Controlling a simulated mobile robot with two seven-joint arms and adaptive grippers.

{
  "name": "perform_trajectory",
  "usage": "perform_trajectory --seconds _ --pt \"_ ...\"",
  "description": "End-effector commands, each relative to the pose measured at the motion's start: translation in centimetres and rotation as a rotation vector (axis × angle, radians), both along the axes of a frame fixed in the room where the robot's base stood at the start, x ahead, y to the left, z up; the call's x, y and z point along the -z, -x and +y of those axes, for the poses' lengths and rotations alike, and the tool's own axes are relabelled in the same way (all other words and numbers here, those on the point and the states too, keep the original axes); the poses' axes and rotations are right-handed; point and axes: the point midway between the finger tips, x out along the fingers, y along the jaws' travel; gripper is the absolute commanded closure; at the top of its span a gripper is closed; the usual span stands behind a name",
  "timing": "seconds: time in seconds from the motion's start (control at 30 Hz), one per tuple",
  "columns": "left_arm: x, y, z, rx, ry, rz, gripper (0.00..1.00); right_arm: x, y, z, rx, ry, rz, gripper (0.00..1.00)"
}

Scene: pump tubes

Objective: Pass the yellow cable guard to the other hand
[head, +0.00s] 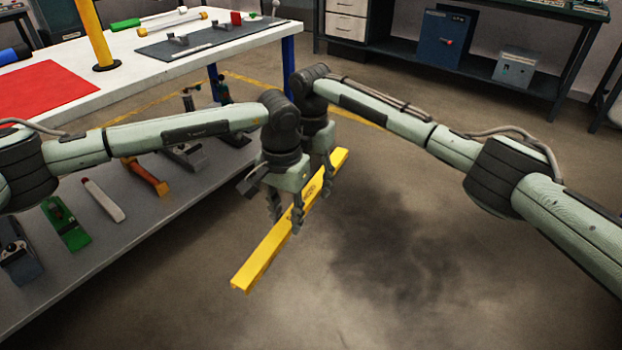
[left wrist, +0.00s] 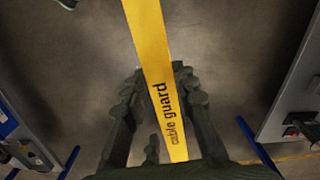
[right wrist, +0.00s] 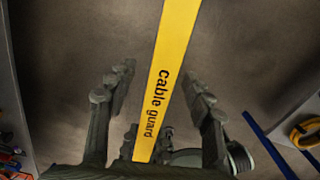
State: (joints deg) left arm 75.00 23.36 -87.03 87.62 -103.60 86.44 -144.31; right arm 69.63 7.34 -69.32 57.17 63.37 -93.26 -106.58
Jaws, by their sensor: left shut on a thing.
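The yellow cable guard (head: 262,258) is a long straight bar held above the floor, slanting from lower left to upper right in the head view. My left gripper (head: 286,216) is shut on it near its middle; in the left wrist view the guard (left wrist: 152,50) runs between the fingertips. My right gripper (head: 327,180) is just behind, farther along the guard. In the right wrist view its fingers stand apart on both sides of the guard (right wrist: 172,60), with a clear gap at the left finger. Its fingertips are partly hidden in the head view.
A white table (head: 150,50) with a red mat (head: 45,88) stands at the left. Its grey lower shelf (head: 130,240) holds several tools. A dark bench (head: 480,65) stands at the back right. The floor below the guard and to its right is clear.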

Motion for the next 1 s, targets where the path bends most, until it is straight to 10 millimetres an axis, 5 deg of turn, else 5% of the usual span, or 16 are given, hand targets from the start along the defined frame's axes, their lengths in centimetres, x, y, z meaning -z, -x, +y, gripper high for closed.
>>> perform_trajectory --seconds 0.4,0.47,0.5,0.7,1.0 --pt "-0.08 0.01 -0.10 0.002 0.002 -0.001 1.00 -0.08 -0.01 0.06 0.000 -0.001 0.000 1.00" --pt "-0.08 0.02 -0.12 0.003 0.003 -0.001 1.00 -0.09 -0.01 0.08 0.000 -0.002 -0.001 1.00" --pt "-0.09 0.03 -0.14 0.003 0.003 -0.001 0.72 -0.16 -0.04 0.12 -0.001 -0.003 -0.001 1.00" --pt "-0.07 0.03 -0.12 0.002 0.002 0.000 0.49 -0.16 -0.03 0.11 0.000 -0.003 -0.001 1.00" --pt "-0.18 -0.01 -0.03 0.000 0.000 -0.001 0.49 -0.13 -0.02 0.04 0.000 -0.002 -0.001 1.00"
